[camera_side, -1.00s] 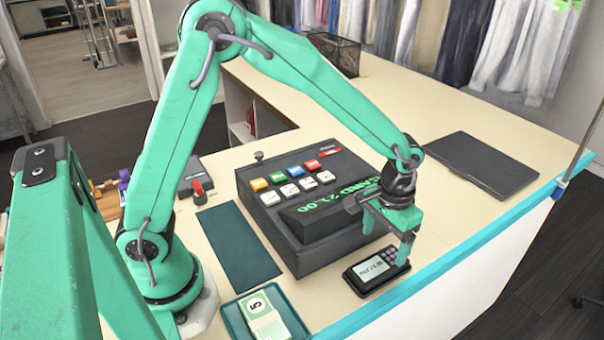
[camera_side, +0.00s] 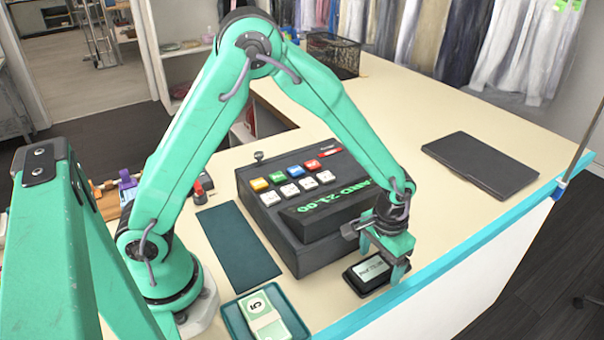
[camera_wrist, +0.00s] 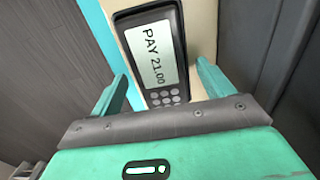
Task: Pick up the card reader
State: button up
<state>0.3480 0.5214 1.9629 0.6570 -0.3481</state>
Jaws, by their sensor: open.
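The card reader (camera_side: 372,271) is a small black device with a pale screen. It lies flat on the counter in front of the cash register, near the teal front edge. In the wrist view the card reader (camera_wrist: 154,58) shows "PAY 21.00" and grey keys, and its keypad end lies toward the space between my fingers. My gripper (camera_side: 382,262) is open and low over the card reader, hiding its keypad side in the side view. In the wrist view the fingers of my gripper (camera_wrist: 160,88) stand apart on either side of the keypad end. Whether they touch it, I cannot tell.
The dark cash register (camera_side: 305,215) stands close behind the card reader. A teal tray (camera_side: 233,318) with banknotes and a dark green mat (camera_side: 237,247) lie to the left. A closed black laptop (camera_side: 482,163) lies at the right. The counter between is clear.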

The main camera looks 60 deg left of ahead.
aim_at(380, 263)
jog(key=shift+c, duration=0.2)
dwell(0.3)
jog(key=c, duration=1.2)
jog(key=shift+o, duration=0.2)
jog(key=shift+r, duration=0.8)
notch_tip(380, 263, up, 2)
jog(key=shift+r, duration=0.15)
jog(key=s+d+r, duration=0.7)
jog(key=s, duration=0.2)
jog(key=shift+d, duration=0.2)
jog(key=shift+r, duration=0.15)
jog(key=shift+r, duration=2.4)
